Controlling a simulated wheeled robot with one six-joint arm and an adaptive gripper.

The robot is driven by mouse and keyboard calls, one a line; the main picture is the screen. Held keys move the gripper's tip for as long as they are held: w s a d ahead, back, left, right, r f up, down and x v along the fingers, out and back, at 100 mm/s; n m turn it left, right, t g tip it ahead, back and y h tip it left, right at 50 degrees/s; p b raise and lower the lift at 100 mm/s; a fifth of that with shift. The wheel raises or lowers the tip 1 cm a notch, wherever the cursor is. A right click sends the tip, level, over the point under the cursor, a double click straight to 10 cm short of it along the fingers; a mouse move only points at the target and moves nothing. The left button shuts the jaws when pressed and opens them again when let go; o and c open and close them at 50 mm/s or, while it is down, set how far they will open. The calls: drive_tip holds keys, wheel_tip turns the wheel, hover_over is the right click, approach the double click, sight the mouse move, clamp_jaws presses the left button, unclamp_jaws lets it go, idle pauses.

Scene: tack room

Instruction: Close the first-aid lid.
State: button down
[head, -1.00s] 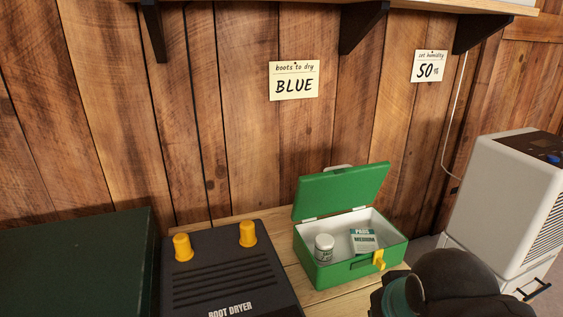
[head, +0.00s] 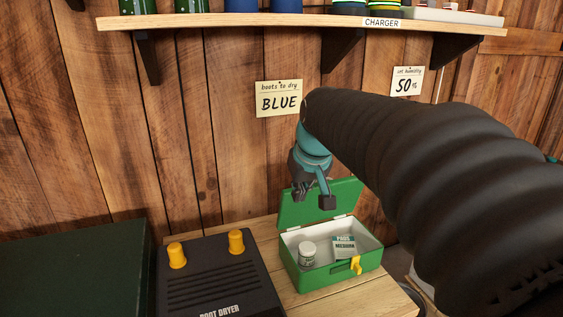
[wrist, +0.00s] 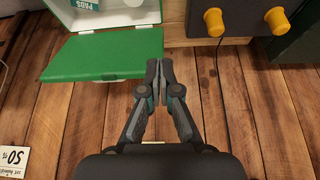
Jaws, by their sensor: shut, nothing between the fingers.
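The green first-aid box (head: 318,277) stands on the wooden bench with its lid (head: 291,208) open, tilted up at the back near the wall. Inside its white interior are a small white jar (head: 307,253) and a pads packet (head: 344,246). A yellow latch (head: 356,265) is on the front. My gripper (head: 312,196) is shut and empty, in front of or above the lid in the head view; the exact gap is unclear. In the wrist view my gripper (wrist: 158,66) shows beside the edge of the green lid (wrist: 105,54), and contact cannot be told.
A black boot dryer (head: 215,275) with two yellow posts stands left of the box, and a dark green case (head: 75,275) further left. A shelf (head: 300,33) with several items runs along the wall above. My arm hides the right side.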

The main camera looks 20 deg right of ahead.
drive_tip(key=w+d+r, duration=0.1)
drive_tip(key=w+d, duration=0.1)
drive_tip(key=w, duration=0.1)
drive_tip(key=w+d+r+p, duration=0.1)
drive_tip(key=w+d, duration=0.1)
drive_tip(key=w, duration=0.1)
drive_tip(key=w+d+r+p, duration=0.1)
drive_tip(key=w+d, duration=0.1)
drive_tip(key=w, duration=0.2)
drive_tip(key=shift+d+r, duration=0.15)
drive_tip(key=shift+d, duration=0.15)
drive_tip(key=w+d+p, duration=0.2)
drive_tip(key=w+d, duration=0.4)
drive_tip(key=w, duration=0.1)
wheel_tip(320, 180, down, 10)
drive_tip(key=shift+d+r, duration=0.2)
drive_tip(key=shift+r, duration=0.05)
drive_tip(key=shift+f+b, duration=0.1)
drive_tip(key=shift+b, duration=0.35)
